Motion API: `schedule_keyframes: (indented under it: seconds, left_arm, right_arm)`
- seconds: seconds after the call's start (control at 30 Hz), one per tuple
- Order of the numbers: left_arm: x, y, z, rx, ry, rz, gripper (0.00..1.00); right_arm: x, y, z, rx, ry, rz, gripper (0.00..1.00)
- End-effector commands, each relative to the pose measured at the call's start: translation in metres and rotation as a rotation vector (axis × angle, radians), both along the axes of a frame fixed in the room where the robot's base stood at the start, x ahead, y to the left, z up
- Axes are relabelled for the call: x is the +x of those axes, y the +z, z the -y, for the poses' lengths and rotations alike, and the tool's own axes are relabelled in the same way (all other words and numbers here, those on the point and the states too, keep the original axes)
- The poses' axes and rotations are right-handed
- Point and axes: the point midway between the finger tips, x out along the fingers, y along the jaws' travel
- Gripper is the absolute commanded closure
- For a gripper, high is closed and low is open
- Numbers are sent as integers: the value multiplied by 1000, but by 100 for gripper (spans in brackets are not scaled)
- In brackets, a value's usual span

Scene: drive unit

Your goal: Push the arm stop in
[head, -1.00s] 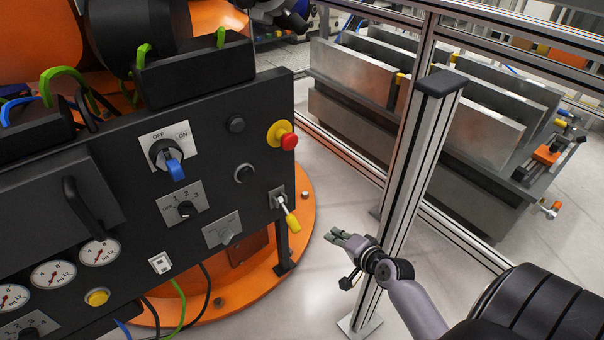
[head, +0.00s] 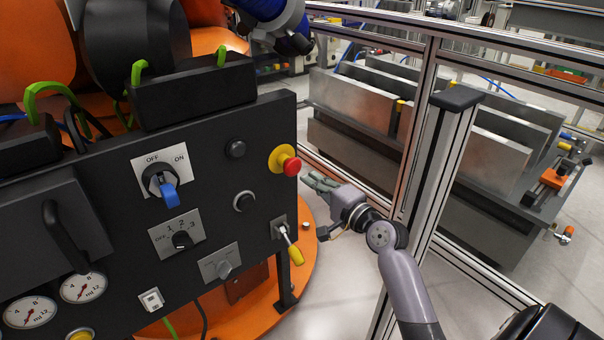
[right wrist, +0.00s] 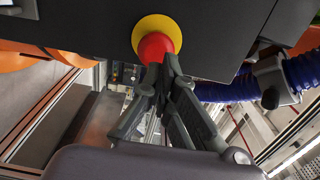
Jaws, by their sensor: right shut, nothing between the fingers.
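The arm stop is a red mushroom button (head: 291,166) on a yellow disc, at the right edge of the black control panel (head: 110,215). My right gripper (head: 312,178) is shut and empty, just to the right of the button in the head view. In the right wrist view, the red button (right wrist: 154,47) stands out from its yellow disc right beyond the fingertips (right wrist: 160,65). The fingertips overlap the button's lower edge there; I cannot tell whether they touch it. My left gripper is not in view.
A yellow-tipped toggle lever (head: 294,252) sits below the button. A blue-handled OFF/ON switch (head: 168,190) is further left. An aluminium fence post (head: 436,170) stands right of my right arm, with metal bins (head: 370,100) behind it.

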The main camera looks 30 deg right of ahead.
Motion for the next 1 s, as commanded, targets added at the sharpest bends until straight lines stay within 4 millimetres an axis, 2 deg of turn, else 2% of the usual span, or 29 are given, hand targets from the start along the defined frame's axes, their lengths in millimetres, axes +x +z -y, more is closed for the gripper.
schedule_keyframes:
  seconds: [0.1, 0.3, 0.8, 0.9, 1.0]
  left_arm:
    - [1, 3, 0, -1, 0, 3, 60]
    - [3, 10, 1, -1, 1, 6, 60]
    - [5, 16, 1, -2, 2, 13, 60]
    - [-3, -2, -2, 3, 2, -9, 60]
    - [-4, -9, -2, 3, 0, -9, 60]
  right_arm:
    - [22, 0, -2, 1, 0, 2, 100]
    - [41, -1, -3, 0, -1, 0, 100]
    - [49, 1, -4, -1, 0, -1, 100]
    - [58, 1, -5, -1, 0, 0, 100]
    - [64, 1, -5, -1, 0, 0, 100]
